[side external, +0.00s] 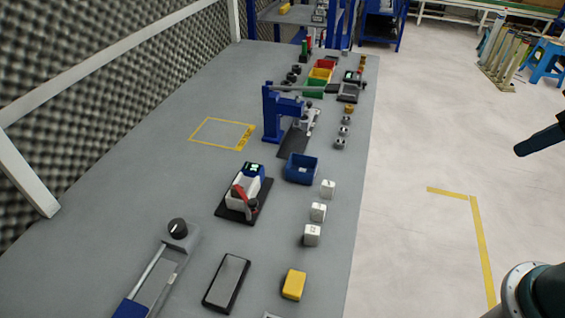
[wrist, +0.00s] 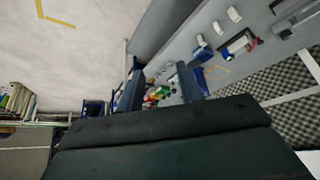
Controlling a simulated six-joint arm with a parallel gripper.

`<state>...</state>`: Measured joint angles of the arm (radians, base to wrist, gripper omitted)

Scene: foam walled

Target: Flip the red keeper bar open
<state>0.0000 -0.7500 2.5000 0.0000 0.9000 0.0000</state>
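The red keeper bar (side external: 241,200) slants across the near end of a white fixture (side external: 240,190) on a black base. The fixture has a blue block with a lit display at its far end. I cannot tell if the bar lies flat or is raised. In the wrist view the red bar (wrist: 252,42) is small, at the upper right. My gripper (wrist: 161,84) shows two dark fingers apart with nothing held between them. It is well away from the fixture. In the side view, only parts of my arm show at the right edge.
A blue bin (side external: 301,168) and several white blocks (side external: 317,211) stand right of the fixture. A blue press (side external: 275,115) stands behind it. A slide with a black knob (side external: 178,228), a dark plate (side external: 227,284) and a yellow block (side external: 294,285) are nearer.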

